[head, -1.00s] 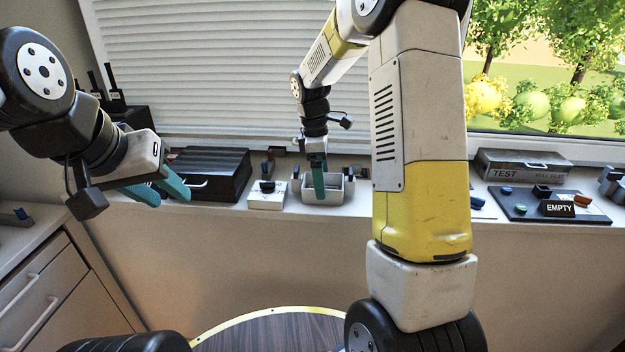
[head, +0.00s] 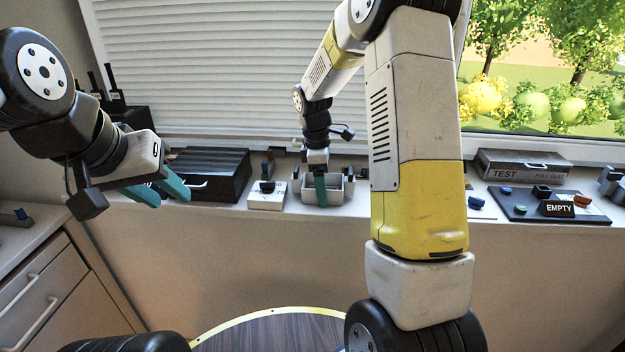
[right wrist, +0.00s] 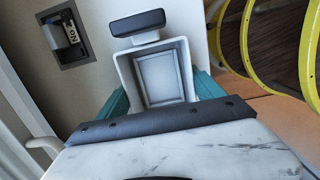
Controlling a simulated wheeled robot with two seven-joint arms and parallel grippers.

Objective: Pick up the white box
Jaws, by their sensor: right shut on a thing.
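The white box (head: 343,190) is open-topped with black handles and stands on the sill below the blind. My right gripper (head: 320,190) is down at the box. In the right wrist view the white box (right wrist: 160,76) sits between the teal fingers of my right gripper (right wrist: 160,95), one against each side, and the gripper is shut on it. The box looks empty inside, and one black handle shows above its rim. My left gripper (head: 158,192) is empty at the left, its teal fingers apart, away from the box.
A small white switch block (head: 267,196) and a black case (head: 207,173) stand left of the box. Right of my right arm are a grey TEST box (head: 520,165) and a dark panel with an EMPTY sign (head: 556,208). Drawers (head: 40,290) stand at the left.

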